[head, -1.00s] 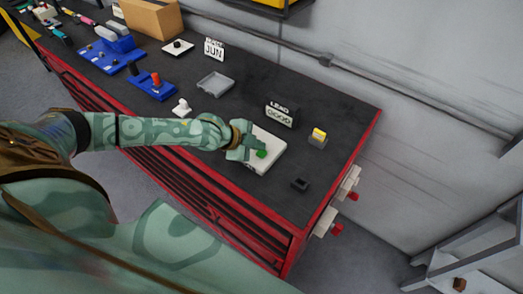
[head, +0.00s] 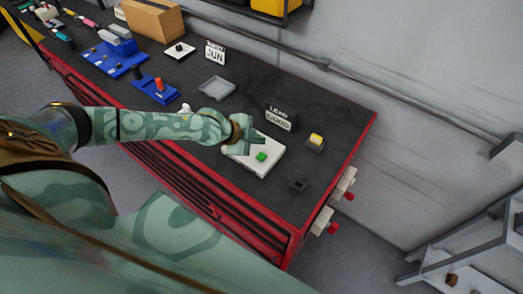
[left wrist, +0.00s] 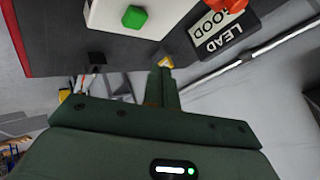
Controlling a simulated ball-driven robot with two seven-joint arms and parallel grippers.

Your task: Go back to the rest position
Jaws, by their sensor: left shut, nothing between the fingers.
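My left gripper (head: 247,143) is shut and empty in the head view. It hangs by the far left part of a white box (head: 270,165) with a green button (head: 262,156) on top. The button is clear of the fingers. In the left wrist view the shut fingers (left wrist: 162,72) point away from the camera, and the green button (left wrist: 134,17) shows on the white box at the top. My left arm reaches over the workbench from the left. My right gripper is not in view.
The black-topped red workbench (head: 335,150) stands along a grey wall. Near the hand are a "LEAD GOOD" sign (head: 279,118), a yellow-topped block (head: 316,140), a grey tray (head: 216,87) and a blue base with an orange knob (head: 157,88). A cardboard box (head: 153,20) stands farther back.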

